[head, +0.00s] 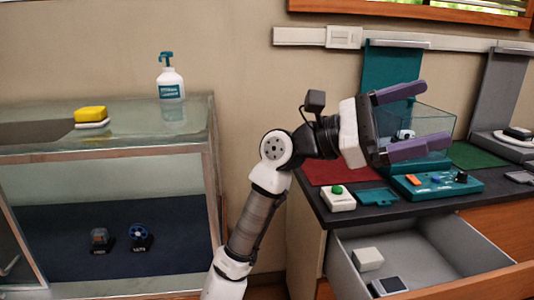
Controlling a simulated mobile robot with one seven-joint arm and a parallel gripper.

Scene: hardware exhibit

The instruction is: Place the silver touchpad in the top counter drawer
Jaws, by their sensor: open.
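The top counter drawer (438,246) is pulled open below the counter at the lower right. A small flat silver pad with a dark face (388,286) lies inside it near the front; it looks like the silver touchpad. A white box (368,259) lies behind it in the drawer. My gripper (423,118) is open with its purple fingers pointing right. It is above the counter, in front of a clear teal-tinted case, and I see nothing held between the fingers. Another flat grey piece (519,177) lies at the counter's right edge, partly cut off.
The dark counter (400,216) bears a white box with a green button (338,198), a teal flat piece (378,196) and a teal control board (436,186). A glass display case (110,150) with a yellow sponge (90,114) and spray bottle (170,80) stands left.

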